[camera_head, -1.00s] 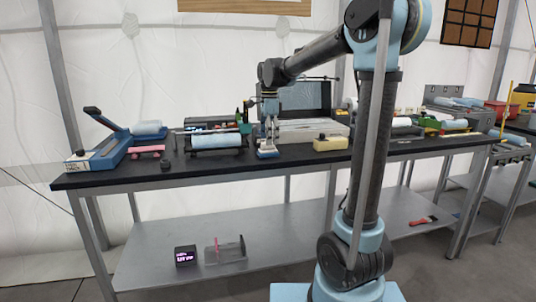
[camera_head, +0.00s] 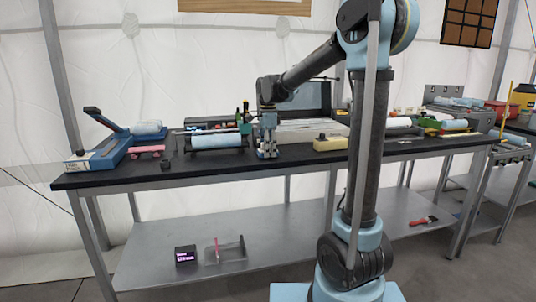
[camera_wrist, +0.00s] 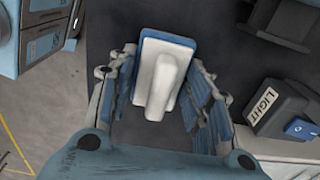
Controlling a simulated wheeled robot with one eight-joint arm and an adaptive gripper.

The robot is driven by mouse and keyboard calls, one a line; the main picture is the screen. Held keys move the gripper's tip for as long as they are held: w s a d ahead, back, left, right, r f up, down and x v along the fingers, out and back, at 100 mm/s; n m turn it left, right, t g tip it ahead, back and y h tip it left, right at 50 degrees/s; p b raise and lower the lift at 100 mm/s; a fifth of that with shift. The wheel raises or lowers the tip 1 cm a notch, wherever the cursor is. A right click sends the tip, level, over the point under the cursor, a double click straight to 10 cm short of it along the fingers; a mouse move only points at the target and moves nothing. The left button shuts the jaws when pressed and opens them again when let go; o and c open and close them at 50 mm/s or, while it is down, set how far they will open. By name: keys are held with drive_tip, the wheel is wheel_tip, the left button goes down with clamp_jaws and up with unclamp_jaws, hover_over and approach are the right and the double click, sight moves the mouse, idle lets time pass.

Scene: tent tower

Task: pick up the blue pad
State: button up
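The blue pad (camera_wrist: 164,74) is a small blue-edged plate with a white handle on top, lying on the dark tabletop in the wrist view. My gripper (camera_wrist: 168,84) is open, with one finger on each side of the pad. The left finger is close to its edge; a gap shows between the pad and the right finger. In the head view my gripper (camera_head: 267,153) points down at the middle of the bench, low over the tabletop. The pad is hard to tell from the fingers there.
A block marked LIGHT (camera_wrist: 280,108) stands right of the gripper; a dark box (camera_wrist: 284,22) is beyond it. A blue-grey unit (camera_wrist: 35,38) is at the upper left. On the bench (camera_head: 220,170), a paper roll holder (camera_head: 215,141) is left of my gripper and a cream block (camera_head: 330,144) is right.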

drive_tip(key=shift+c, duration=0.3)
wheel_tip(320, 180, up, 10)
idle(0.6)
